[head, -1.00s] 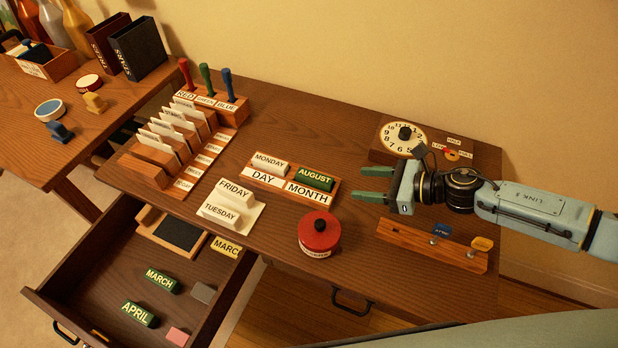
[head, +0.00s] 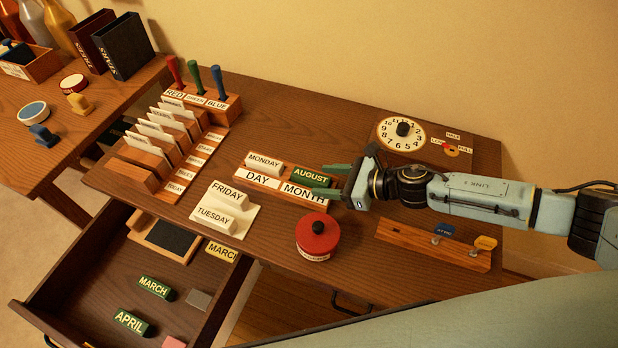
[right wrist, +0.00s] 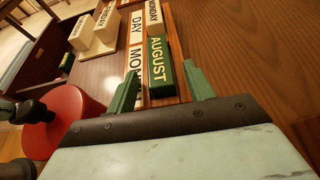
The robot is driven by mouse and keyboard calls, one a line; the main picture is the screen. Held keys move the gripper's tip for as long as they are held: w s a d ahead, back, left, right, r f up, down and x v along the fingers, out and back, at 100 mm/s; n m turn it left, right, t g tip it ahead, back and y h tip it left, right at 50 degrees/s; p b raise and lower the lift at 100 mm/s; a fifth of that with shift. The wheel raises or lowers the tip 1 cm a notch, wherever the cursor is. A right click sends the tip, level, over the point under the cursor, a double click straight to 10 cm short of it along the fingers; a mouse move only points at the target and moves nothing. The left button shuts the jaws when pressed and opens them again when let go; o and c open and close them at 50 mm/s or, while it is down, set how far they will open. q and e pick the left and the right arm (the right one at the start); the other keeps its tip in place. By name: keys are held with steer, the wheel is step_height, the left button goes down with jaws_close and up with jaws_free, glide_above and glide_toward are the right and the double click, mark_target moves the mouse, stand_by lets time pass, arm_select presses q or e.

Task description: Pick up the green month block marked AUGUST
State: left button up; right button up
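The green month block marked AUGUST (head: 311,177) sits in the MONTH side of the wooden day-and-month holder (head: 262,181) on the desk. My right gripper (head: 329,181) is open at the block's right end, its green fingers pointing left. In the right wrist view the AUGUST block (right wrist: 161,65) lies ahead, in line with the gap between the open fingertips (right wrist: 160,78). Its near end shows between or just beyond the tips; I cannot tell if they touch it. My left gripper is not in view.
The MONDAY block (head: 265,163) sits in the same holder. A white stand with FRIDAY and TUESDAY blocks (head: 228,196) and a red round container (head: 317,236) stand nearby. The open drawer (head: 196,261) holds the MARCH (head: 155,288) and APRIL (head: 133,322) blocks. A clock dial (head: 401,134) is behind.

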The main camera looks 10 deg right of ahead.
steer(key=c, duration=1)
